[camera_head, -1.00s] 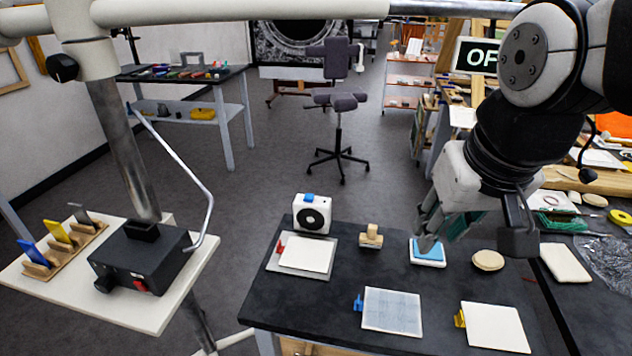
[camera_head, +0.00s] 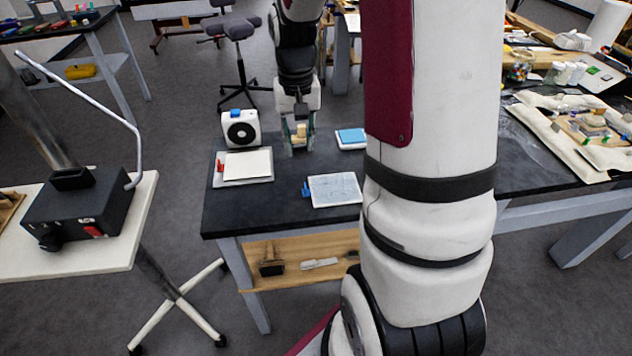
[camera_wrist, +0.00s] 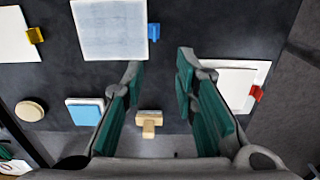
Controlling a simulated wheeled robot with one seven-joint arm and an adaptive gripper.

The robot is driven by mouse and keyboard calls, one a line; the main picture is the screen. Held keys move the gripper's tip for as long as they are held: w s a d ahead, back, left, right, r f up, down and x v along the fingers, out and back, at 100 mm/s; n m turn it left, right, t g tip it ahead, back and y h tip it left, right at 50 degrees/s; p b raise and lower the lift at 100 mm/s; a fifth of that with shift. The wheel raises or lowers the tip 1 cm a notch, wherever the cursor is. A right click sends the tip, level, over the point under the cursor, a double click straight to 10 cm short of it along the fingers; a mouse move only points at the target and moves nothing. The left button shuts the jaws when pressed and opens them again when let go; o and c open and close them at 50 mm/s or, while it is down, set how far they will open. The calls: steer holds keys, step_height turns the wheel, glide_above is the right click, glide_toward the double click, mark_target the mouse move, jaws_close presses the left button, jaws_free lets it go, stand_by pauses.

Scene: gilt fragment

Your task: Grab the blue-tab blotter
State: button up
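The blue-tab blotter (camera_head: 335,190) is a pale, grid-marked sheet with a blue tab (camera_head: 307,188) at its left edge. It lies flat on the dark table, and my arm is close to its right edge in the head view. In the wrist view the blotter (camera_wrist: 108,30) is at the top, with its tab (camera_wrist: 154,32) on its right side. My gripper (camera_head: 300,147) points down behind the blotter, over the small wooden block (camera_head: 300,131). In the wrist view my gripper (camera_wrist: 160,62) is open, with nothing between its fingers touching them.
A red-tab pad (camera_head: 247,165) lies to the left, a white fan-like box (camera_head: 240,129) behind it. A blue-topped pad (camera_head: 351,137) is right of my gripper. A yellow-tab pad (camera_wrist: 14,36) and round disc (camera_wrist: 30,110) show in the wrist view. Dark table is bare around the blotter.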

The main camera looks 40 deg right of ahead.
mark_target(331, 186)
step_height(331, 186, down, 7)
steer(key=shift+r, duration=0.1)
steer(key=shift+s+d+f, duration=0.15)
steer(key=shift+s+f, duration=0.05)
steer(key=shift+f, duration=1.25)
steer(key=shift+s+d+f, duration=0.1)
steer(key=shift+s+f, duration=0.05)
steer(key=shift+f, duration=1.3)
steer(key=shift+c, duration=0.6)
jaws_close()
